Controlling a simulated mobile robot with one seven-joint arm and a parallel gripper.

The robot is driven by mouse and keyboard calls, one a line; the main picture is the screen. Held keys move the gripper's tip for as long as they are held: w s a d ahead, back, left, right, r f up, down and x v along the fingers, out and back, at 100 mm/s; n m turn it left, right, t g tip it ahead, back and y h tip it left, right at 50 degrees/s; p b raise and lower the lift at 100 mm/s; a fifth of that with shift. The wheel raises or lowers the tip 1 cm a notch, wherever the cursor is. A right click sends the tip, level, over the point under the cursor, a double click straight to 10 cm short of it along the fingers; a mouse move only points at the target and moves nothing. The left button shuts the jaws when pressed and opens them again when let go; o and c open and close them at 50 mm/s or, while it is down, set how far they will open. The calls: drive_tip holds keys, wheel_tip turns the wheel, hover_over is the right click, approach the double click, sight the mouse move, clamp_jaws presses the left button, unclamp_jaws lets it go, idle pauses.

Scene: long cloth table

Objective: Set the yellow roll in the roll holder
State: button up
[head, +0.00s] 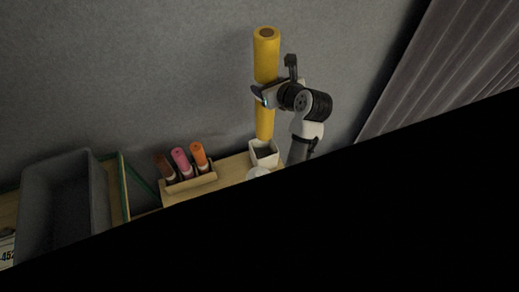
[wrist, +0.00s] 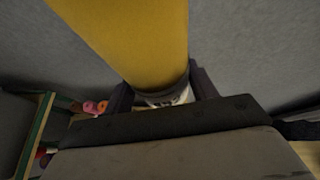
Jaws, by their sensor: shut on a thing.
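The yellow roll (head: 265,60) is a long upright cylinder with a brown core at its top end. My gripper (head: 262,95) is shut on it around mid-length. In the wrist view the yellow roll (wrist: 135,35) fills the top middle between the dark fingers. A white square holder (head: 264,155) with a dark inside stands on the table below. The roll's lower end is at the holder's opening; I cannot tell whether it is inside or just above it. The holder's front is partly hidden by a pale round thing (head: 257,173).
Left of the holder, a wooden rack (head: 190,187) holds brown, pink and orange cylinders. Further left is a grey bin (head: 65,195) beside a green-edged frame (head: 124,185). A grey wall (head: 150,70) is behind. Black covers the lower right of the head view.

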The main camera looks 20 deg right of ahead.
wheel_tip(320, 180, down, 20)
drive_tip(key=shift+r+p, duration=0.2)
drive_tip(key=shift+p, duration=0.2)
idle(0.3)
drive_tip(key=o, duration=1.6)
drive_tip(key=shift+f, duration=0.2)
drive_tip(key=shift+c, duration=0.2)
drive_tip(key=shift+r, duration=0.1)
drive_tip(key=b+v, duration=0.1)
drive_tip(key=v, duration=1.1)
